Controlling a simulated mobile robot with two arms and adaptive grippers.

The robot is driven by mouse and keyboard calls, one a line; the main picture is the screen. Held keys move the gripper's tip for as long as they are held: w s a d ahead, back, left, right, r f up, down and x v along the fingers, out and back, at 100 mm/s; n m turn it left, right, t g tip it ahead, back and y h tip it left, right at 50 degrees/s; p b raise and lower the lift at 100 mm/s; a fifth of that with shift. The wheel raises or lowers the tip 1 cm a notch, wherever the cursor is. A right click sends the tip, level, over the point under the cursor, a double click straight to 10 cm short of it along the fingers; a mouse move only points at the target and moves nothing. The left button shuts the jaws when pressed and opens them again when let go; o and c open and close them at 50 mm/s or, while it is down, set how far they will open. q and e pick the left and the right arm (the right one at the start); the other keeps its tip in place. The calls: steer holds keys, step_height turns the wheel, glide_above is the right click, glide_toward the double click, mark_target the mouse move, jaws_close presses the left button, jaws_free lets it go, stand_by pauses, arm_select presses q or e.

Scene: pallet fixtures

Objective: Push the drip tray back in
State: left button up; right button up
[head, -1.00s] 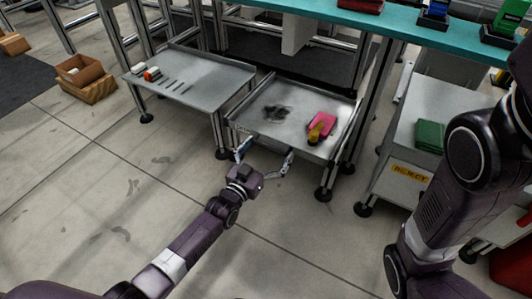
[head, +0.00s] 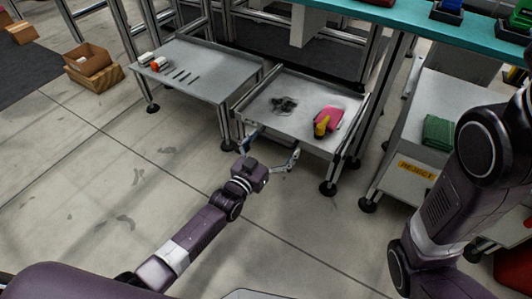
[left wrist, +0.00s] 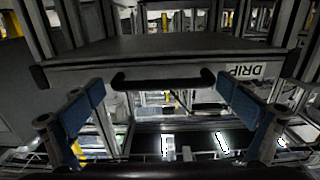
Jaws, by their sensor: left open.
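The drip tray (head: 262,97) is a shallow grey metal tray in a low frame under the teal bench. A dark stain, a pink cloth (head: 333,113) and a yellow bottle (head: 321,124) lie in it. In the left wrist view the tray's front face (left wrist: 70,74) carries a black bar handle (left wrist: 165,84) and an upside-down "DRIP" label (left wrist: 252,71). My left gripper (head: 272,147) is open and empty at the tray's front edge. In the wrist view its blue-padded fingers (left wrist: 163,108) stand either side of the handle. Contact cannot be told. My right gripper is out of view.
A grey side table (head: 205,68) with small items stands left of the tray. The floor in front is clear.

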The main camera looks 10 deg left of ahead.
arm_select(q)
steer(key=v, duration=1)
steer(key=shift+s, duration=0.35)
steer(key=shift+a, duration=0.15)
